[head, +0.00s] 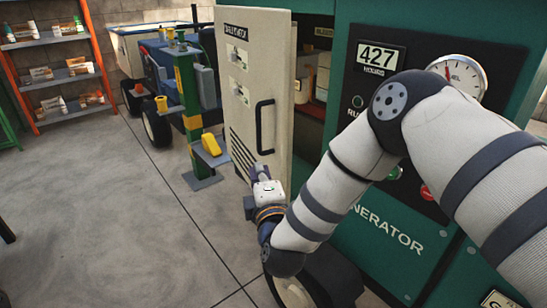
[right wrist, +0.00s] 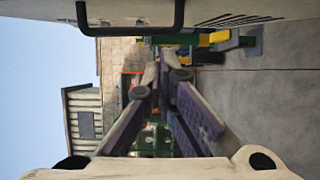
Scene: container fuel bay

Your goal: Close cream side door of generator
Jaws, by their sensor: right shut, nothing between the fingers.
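The generator's cream side door (head: 247,60) stands open, swung out from the green generator (head: 400,230), with the shelved compartment behind it partly visible. Its black bar handle (head: 264,127) is on the door's face near its free edge. My right gripper (head: 259,170) is at the door's lower part, just below the handle, with its fingers pointing away from me. In the right wrist view its purple fingers (right wrist: 165,62) meet at the tips and hold nothing. The handle (right wrist: 130,28) and door face (right wrist: 240,8) run along the top there, apart from the fingers. My left gripper is not in view.
A green and yellow post stand (head: 187,105) and a blue wheeled cart (head: 160,60) stand behind the door. An orange shelf rack (head: 50,75) is at the far left. A black wheel (head: 320,280) sits below the generator. The concrete floor (head: 110,210) at left is clear.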

